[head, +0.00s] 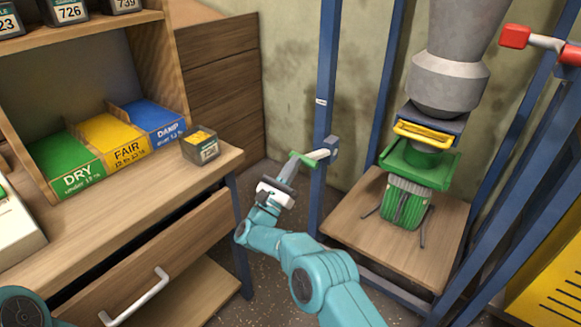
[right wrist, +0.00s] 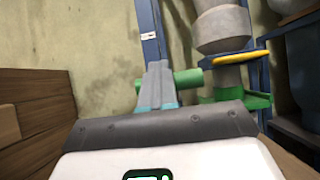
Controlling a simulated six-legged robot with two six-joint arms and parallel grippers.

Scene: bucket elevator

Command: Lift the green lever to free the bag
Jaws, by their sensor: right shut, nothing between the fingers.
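The green lever (head: 308,159) sticks out from a blue post, left of the spout; it also shows in the right wrist view (right wrist: 187,79). My right gripper (head: 294,162) is shut and empty at the lever's free end. In the right wrist view its closed fingers (right wrist: 159,85) overlap the lever, with green on both sides; I cannot tell whether they touch. The green striped bag (head: 402,204) stands on a wooden platform (head: 366,236), below a green collar (head: 398,160) under the grey spout (head: 449,78). My left gripper is out of view.
A wooden desk (head: 110,217) with an open drawer stands at left, holding green, yellow and blue bins and a small grain box (head: 201,147). Blue posts (head: 326,90) frame the platform. A red-ended handle (head: 515,37) sits at upper right, above a yellow panel (head: 548,262).

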